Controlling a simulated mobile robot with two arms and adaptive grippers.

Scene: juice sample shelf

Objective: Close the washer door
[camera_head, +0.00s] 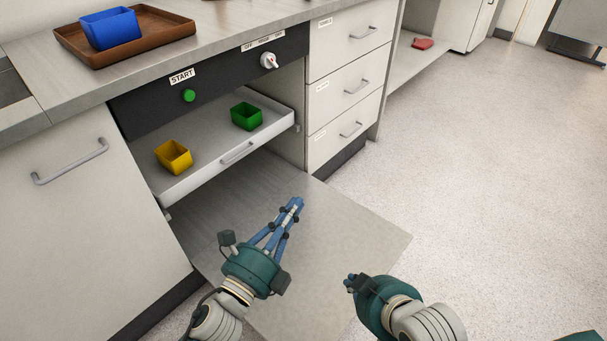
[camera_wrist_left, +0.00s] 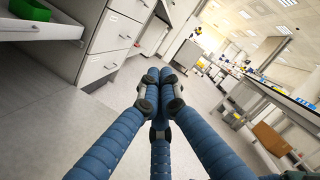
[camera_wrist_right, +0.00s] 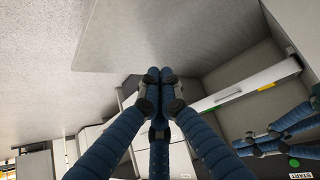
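The washer door (camera_head: 345,215) is a flat grey panel, folded down open and roughly level in front of the washer opening. It also shows in the right wrist view (camera_wrist_right: 140,40). My left gripper (camera_head: 298,203) appears over the door in the head view, its fingertips together and nothing between them. My right gripper (camera_head: 350,281) is near the door's front right part, with its fingertips also together and empty. Whether either gripper touches the door, or is above or below it, I cannot tell. The black washer panel (camera_head: 215,82) has a green start button (camera_head: 189,96) and a dial (camera_head: 269,61).
Above the door, a white rack (camera_head: 208,178) holds a yellow box (camera_head: 174,157) and a green box (camera_head: 246,116). A blue box (camera_head: 110,28) sits on a brown tray (camera_head: 172,27) on the counter. Drawers (camera_head: 345,85) stand right of the washer. Floor (camera_head: 500,170) to the right is clear.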

